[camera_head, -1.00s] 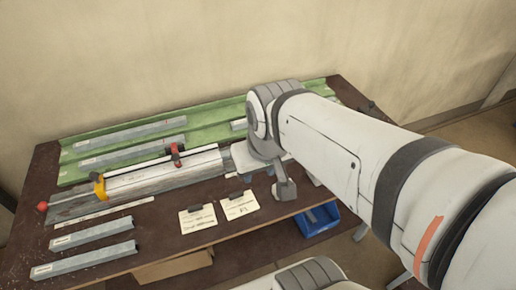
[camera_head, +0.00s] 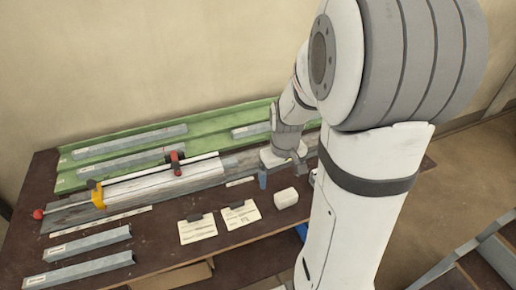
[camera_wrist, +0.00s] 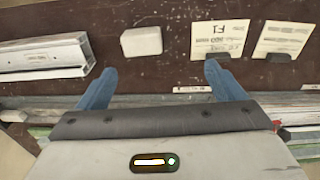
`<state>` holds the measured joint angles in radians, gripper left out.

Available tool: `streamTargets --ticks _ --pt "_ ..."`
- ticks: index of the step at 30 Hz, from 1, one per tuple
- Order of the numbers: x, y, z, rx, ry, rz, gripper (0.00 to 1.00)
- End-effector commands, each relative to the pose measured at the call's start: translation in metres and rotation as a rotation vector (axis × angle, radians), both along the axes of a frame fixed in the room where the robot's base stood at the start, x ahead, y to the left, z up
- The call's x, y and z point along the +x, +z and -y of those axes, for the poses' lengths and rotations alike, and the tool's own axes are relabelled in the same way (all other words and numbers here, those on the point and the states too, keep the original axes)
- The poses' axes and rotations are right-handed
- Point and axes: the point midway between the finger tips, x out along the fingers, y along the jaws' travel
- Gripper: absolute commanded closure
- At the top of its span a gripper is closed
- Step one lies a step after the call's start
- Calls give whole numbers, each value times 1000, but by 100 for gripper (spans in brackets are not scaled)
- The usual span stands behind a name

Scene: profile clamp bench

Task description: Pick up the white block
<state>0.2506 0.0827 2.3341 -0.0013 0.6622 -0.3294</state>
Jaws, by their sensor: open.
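The white block (camera_head: 286,198) lies on the dark bench, right of two paper cards. It also shows in the wrist view (camera_wrist: 141,41), above and beyond the fingertips, left of the middle of the gap between them. My gripper (camera_wrist: 160,72) is open and empty, with its two blue fingers spread apart. In the head view one blue finger (camera_head: 263,178) shows behind and left of the block; the other finger is hard to make out beside my arm. The fingers are apart from the block.
Two cards (camera_head: 198,229) (camera_head: 240,214) with dark clips lie left of the block. A long clamp with a red jaw (camera_head: 175,162) and yellow jaw (camera_head: 98,196) holds a pale profile (camera_head: 150,182) behind. Metal profiles (camera_head: 88,242) lie front left. A blue bin (camera_head: 301,232) is partly hidden by my arm.

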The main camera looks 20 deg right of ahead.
Motion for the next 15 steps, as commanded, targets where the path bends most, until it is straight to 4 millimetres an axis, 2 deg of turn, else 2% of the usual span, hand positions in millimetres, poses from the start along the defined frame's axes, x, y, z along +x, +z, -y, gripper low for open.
streamTargets --ticks 1,4,9,15 --pt "4 -18 9 4 0 -20 11" --pt "9 -40 20 11 10 -44 11" --pt "12 -59 28 16 20 -61 11" --pt "12 -79 29 17 22 -64 11"
